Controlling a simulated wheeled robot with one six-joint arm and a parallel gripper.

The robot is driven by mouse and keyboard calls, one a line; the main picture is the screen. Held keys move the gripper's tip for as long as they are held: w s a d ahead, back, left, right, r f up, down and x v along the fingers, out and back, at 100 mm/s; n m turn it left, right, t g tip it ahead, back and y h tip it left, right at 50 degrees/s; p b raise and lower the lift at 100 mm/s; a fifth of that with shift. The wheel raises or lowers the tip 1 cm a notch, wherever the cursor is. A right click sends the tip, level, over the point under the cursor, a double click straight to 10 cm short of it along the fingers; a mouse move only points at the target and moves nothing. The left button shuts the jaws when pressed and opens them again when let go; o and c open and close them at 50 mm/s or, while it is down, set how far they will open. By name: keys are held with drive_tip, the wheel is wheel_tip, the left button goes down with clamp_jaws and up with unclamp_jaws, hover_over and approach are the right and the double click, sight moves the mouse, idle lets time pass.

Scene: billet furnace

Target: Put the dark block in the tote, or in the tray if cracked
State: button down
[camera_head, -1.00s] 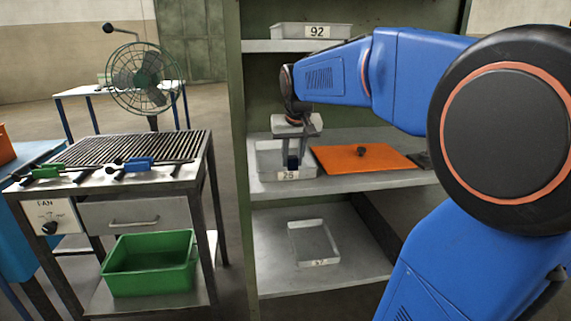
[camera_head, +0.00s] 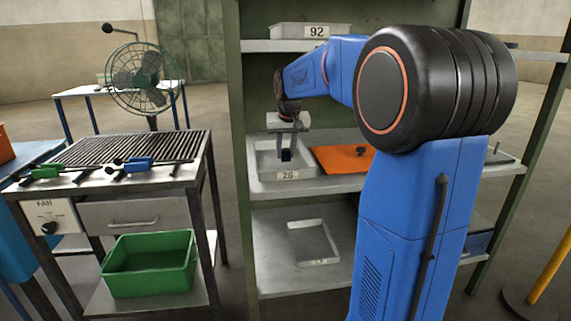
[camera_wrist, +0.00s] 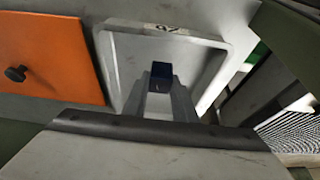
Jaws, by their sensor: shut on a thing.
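My gripper (camera_head: 286,150) is shut on the dark block (camera_head: 286,156), which looks dark blue or black. The block also shows between my fingertips in the wrist view (camera_wrist: 161,70). It is held over the open grey tray (camera_head: 268,175) on the middle shelf, whose label seems to read 26 or 28. I cannot tell whether it touches the tray's floor. No crack can be made out on the small part of the block that shows. The green tote (camera_head: 150,282) stands empty on the cart's lower shelf at left.
An orange plate with a knob (camera_head: 335,157) lies right of the tray. Tray 92 (camera_head: 290,31) is on the shelf above and another shallow tray (camera_head: 313,243) below. The cart's slatted top (camera_head: 130,148) holds tools with green and blue handles. A fan (camera_head: 138,78) stands behind.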

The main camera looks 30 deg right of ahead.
sight(286, 161)
drive_tip(key=shift+f, duration=2.3)
drive_tip(key=shift+f, duration=0.1)
drive_tip(key=c, duration=1.5)
unclamp_jaws()
drive_tip(key=shift+o, duration=0.2)
